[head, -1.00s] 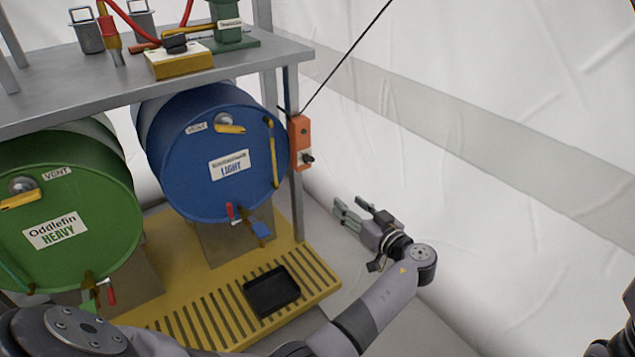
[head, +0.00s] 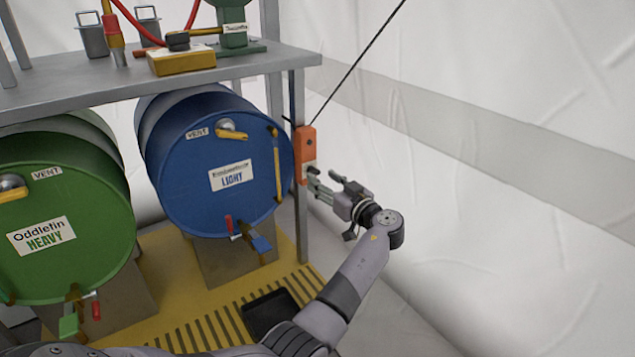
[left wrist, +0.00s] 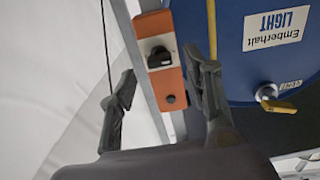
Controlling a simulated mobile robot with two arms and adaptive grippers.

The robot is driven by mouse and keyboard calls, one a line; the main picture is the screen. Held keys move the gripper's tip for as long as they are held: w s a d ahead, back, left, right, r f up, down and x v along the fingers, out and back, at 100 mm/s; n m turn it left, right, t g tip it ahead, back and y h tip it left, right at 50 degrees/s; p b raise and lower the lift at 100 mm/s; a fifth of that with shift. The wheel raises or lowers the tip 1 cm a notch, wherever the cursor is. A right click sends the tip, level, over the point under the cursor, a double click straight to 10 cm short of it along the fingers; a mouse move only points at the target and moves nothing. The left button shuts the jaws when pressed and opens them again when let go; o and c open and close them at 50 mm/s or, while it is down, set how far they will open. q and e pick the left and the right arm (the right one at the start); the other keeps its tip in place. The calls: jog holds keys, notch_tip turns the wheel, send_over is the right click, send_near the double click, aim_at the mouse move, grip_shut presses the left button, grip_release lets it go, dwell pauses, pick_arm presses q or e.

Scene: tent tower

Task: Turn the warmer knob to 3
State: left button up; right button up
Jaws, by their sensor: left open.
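The warmer's orange control box (head: 304,143) is fixed to the grey rack post at the right of the blue drum. Its black knob (head: 313,170) sits on a pale plate low on the box. In the left wrist view the knob (left wrist: 159,57) lies between the fingers, beyond their tips, on the orange box (left wrist: 172,92). The dial numbers are too small to read. My left gripper (head: 325,186) is open and empty, just right of and a little below the knob; it also shows in the left wrist view (left wrist: 162,80). My right gripper is not in view.
A dark tray (head: 268,312) lies on the yellow slatted platform (head: 205,285). A black cable (head: 357,62) rises from the box. The white tent wall (head: 480,230) closes the right side.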

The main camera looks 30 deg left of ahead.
aim_at(316, 174)
pick_arm(q)
jog(key=shift+b+x, duration=0.5)
jog(key=shift+x, duration=1.35)
jog(key=shift+c, duration=0.5)
grip_shut()
